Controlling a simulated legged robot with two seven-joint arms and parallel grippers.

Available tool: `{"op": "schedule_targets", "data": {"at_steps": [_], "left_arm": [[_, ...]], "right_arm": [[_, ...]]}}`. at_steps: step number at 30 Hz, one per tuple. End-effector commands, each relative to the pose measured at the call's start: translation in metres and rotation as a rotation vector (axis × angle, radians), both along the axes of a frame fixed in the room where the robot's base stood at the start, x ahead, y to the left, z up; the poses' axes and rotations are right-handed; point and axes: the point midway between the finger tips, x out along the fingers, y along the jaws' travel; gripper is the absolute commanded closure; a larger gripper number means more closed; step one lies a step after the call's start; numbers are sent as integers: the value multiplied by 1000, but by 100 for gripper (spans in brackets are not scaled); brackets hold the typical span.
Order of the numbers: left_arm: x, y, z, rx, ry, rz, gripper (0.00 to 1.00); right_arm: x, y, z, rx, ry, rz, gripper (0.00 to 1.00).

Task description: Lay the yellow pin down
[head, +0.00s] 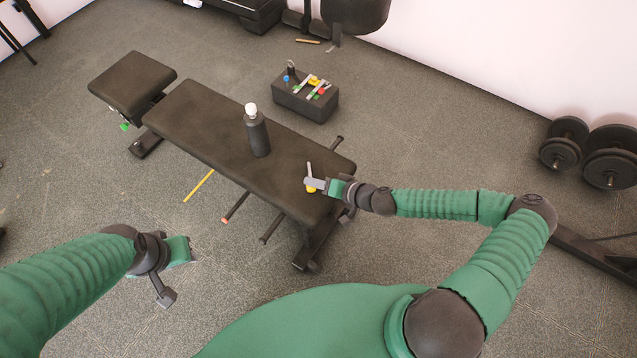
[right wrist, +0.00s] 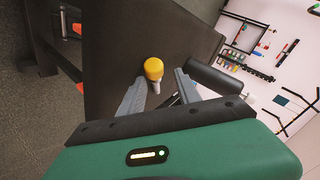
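The yellow pin has a rounded yellow head and a short grey shaft; it shows in the right wrist view (right wrist: 153,69) against the dark bench pad. In the head view its yellow part (head: 311,188) shows small at the bench's near right end, partly hidden by my right gripper (head: 312,179). In the right wrist view my right gripper (right wrist: 160,78) is open, its fingers apart on either side of the pin. I cannot tell whether the pin stands upright. My left gripper (head: 166,297) hangs over the floor at lower left, away from the bench; its opening is unclear.
The black bench pad (head: 200,125) carries a dark bottle (head: 257,135) with a white cap near its middle. A black box (head: 305,101) with small colored items stands behind it. A yellow strip (head: 199,185) lies on the floor. Dumbbells (head: 610,158) stand at right.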

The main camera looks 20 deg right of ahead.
Motion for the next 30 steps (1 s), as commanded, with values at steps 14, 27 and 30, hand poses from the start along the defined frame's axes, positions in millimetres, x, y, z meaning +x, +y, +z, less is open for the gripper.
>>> {"op": "schedule_targets", "data": {"at_steps": [14,27,30], "left_arm": [[0,0,24,0,0,0,64],[0,0,46,0,0,0,64],[0,0,46,0,0,0,64]], "right_arm": [[-48,-35,39,-1,5,-8,49],[-116,-78,89,0,0,-2,49],[-119,-80,91,1,0,-1,49]]}}
